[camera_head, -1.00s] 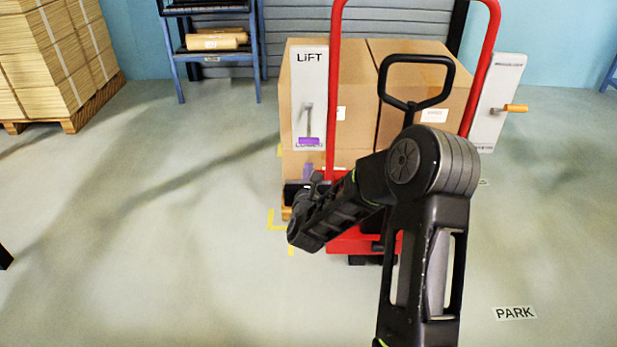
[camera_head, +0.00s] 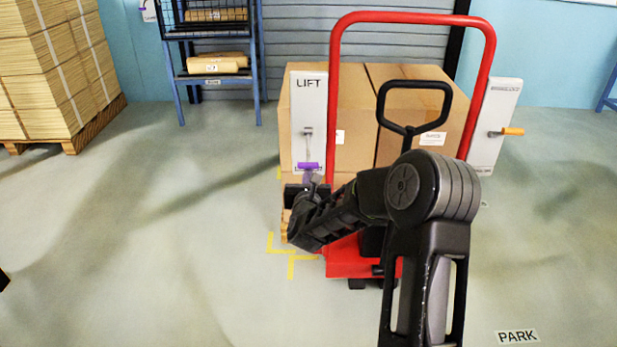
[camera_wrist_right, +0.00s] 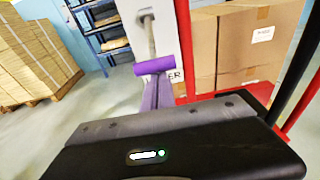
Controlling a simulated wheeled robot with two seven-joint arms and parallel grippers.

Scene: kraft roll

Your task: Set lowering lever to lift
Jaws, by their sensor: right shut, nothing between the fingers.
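The lowering lever has a purple grip (camera_head: 308,166) on a grey shaft. It hangs down on a white panel (camera_head: 308,110) marked LIFT at the top; lettering at the bottom is mostly hidden. My right gripper (camera_head: 307,178) is shut and empty, its purple-tinted fingers just below the grip. In the right wrist view, the fingertips (camera_wrist_right: 158,84) reach up to the underside of the purple grip (camera_wrist_right: 155,65). I cannot tell whether they touch.
The red frame (camera_head: 334,120) of the truck stands just right of the panel, with a black loop handle (camera_head: 414,84). Cartons (camera_head: 355,130) stand behind. Another panel (camera_head: 494,130) with an orange handle (camera_head: 512,131) is at right.

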